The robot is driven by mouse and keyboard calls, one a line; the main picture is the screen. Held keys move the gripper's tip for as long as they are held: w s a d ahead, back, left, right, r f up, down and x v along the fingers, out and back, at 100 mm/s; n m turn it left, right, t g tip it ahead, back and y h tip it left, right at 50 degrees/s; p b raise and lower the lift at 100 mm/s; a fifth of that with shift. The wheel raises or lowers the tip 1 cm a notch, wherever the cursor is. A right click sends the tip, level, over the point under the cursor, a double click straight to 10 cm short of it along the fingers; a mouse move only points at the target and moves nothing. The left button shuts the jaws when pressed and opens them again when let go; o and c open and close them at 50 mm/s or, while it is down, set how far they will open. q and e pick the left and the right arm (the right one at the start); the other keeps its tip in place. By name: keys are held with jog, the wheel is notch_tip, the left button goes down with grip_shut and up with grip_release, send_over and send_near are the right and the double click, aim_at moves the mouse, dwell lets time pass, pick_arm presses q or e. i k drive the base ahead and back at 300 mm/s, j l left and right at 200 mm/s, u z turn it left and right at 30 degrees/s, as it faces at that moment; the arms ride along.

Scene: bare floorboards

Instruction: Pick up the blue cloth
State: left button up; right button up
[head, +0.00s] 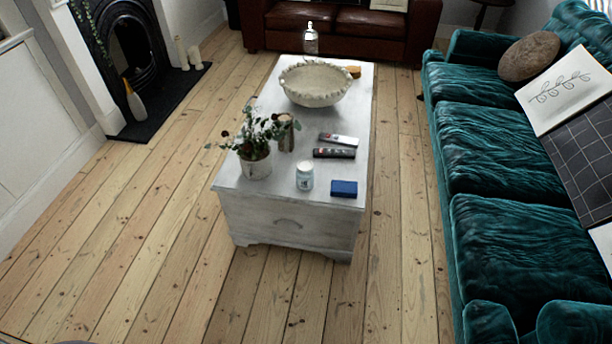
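The blue cloth (344,188) is a small, dark blue, folded-looking rectangle. It lies flat near the front right corner of a low whitewashed wooden chest table (290,213), right of a candle jar. Neither of my grippers shows in the head view, and nothing touches the cloth from above.
On the table are a candle jar (305,176), a potted plant (255,150), two remotes (334,153) and a scalloped bowl (315,84). A teal sofa (480,150) stands right, a fireplace (130,50) left. Bare floorboards (200,260) lie open in front.

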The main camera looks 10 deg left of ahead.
aim_at(343, 189)
jog(key=i+l+u, duration=0.1)
jog(key=i+u, duration=0.15)
jog(key=i, duration=0.35)
jog(key=i+l+u, duration=0.25)
jog(key=i, duration=0.35)
